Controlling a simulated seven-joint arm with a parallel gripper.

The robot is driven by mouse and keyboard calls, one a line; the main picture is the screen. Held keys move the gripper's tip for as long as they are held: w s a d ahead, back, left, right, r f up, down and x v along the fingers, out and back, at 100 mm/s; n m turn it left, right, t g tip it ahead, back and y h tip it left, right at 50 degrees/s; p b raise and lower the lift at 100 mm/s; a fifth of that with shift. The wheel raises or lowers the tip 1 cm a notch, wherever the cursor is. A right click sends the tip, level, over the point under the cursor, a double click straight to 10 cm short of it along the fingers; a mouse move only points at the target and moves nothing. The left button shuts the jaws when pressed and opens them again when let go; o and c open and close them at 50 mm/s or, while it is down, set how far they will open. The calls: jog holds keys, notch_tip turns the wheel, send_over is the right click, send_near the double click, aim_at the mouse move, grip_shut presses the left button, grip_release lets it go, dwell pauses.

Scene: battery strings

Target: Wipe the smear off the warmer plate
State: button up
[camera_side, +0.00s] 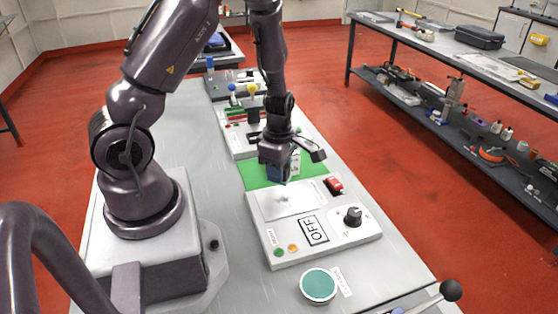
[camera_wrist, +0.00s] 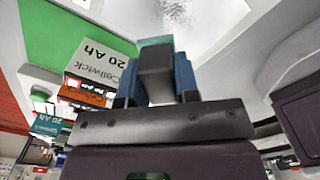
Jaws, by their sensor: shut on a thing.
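The warmer plate (camera_side: 275,204) is a pale square on a white control panel, and its edge and surface also fill the top of the wrist view (camera_wrist: 215,35). A small greyish smear (camera_side: 285,199) lies near its middle; it shows as a speckled patch at the top of the wrist view (camera_wrist: 174,9). My gripper (camera_side: 283,172) is over the plate's far edge, beside the green mat. In the wrist view its blue fingers (camera_wrist: 157,78) are shut on a grey block with a teal end (camera_wrist: 155,65). Whether the block touches the plate cannot be told.
The panel carries an OFF display (camera_side: 313,230), a black knob (camera_side: 352,216) and a red switch (camera_side: 334,185). A Cellwick battery (camera_wrist: 103,65) stands on the green mat (camera_side: 258,175), close to my gripper. A teal round dish (camera_side: 318,285) sits at the near side.

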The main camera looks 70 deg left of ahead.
aim_at(292, 209)
jog(key=shift+f, duration=0.85)
notch_tip(292, 209, down, 2)
jog(key=shift+f, duration=0.1)
jog(key=shift+d, duration=1.15)
jog(key=shift+c, duration=0.3)
jog(key=shift+d+r, duration=0.2)
jog(key=shift+d, duration=0.6)
jog(key=shift+d+f, duration=0.15)
jog(key=shift+d, duration=1.3)
jog(key=shift+a, duration=3.5)
jog(key=shift+w+d, duration=0.1)
jog(key=shift+w, duration=0.4)
jog(key=shift+d, duration=3.4)
jog(key=shift+a, duration=3.5)
jog(key=shift+d+r, duration=0.1)
jog(key=shift+r, duration=3.95)
